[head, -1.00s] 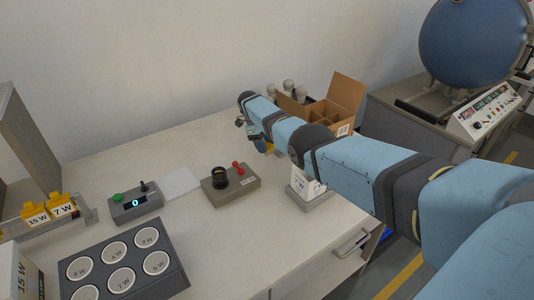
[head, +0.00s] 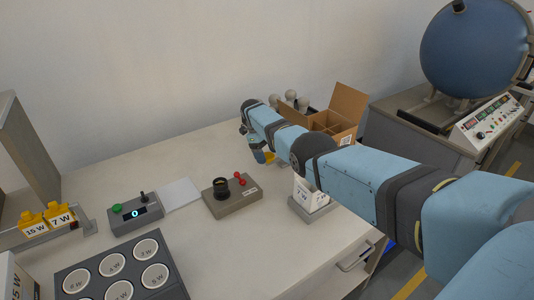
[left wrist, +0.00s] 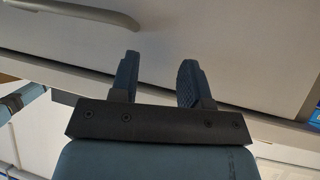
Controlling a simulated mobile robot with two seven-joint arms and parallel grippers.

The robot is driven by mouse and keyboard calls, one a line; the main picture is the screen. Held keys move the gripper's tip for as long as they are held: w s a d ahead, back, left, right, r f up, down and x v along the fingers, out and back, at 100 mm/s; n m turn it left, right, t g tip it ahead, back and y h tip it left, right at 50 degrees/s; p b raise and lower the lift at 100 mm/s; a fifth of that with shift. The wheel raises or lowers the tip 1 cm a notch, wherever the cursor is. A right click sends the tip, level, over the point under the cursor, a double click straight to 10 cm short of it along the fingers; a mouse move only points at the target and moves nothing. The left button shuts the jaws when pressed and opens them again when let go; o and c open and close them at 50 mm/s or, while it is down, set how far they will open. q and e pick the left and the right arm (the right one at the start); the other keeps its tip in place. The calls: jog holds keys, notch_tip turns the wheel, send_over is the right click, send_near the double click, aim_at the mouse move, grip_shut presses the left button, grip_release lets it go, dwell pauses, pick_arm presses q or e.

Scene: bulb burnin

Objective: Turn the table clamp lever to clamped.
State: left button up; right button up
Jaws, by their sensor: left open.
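A grey block (head: 230,203) with a black round socket (head: 221,186) and a red-knobbed lever (head: 240,178) sits near the middle of the table. The red lever stands at the block's back right; I cannot tell its clamp setting. My right gripper (head: 259,157) hangs at the end of its arm, behind and right of the block and apart from the lever. It is small and partly hidden by the arm, so its jaws are unclear. My left gripper (left wrist: 158,75) is open and empty in the left wrist view, in front of a pale drawer front.
A grey control box (head: 135,213) and white pad (head: 180,194) lie left of the block. A tray of round wells (head: 172,290) is in front. A 7 W card holder (head: 311,207) stands right, below my arm. An open cardboard box (head: 347,101) is behind. A drawer handle (head: 355,258) sticks out.

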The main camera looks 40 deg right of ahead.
pick_arm(q)
jog(key=shift+w+d+f+b, duration=0.15)
jog(key=shift+w+d+b, duration=0.1)
jog(key=shift+b, duration=0.55)
pick_arm(e)
jog(key=v, duration=0.7)
jog(key=shift+r, duration=0.2)
pick_arm(q)
jog(key=shift+s+a+f, duration=0.2)
pick_arm(e)
jog(key=shift+w+a, duration=0.1)
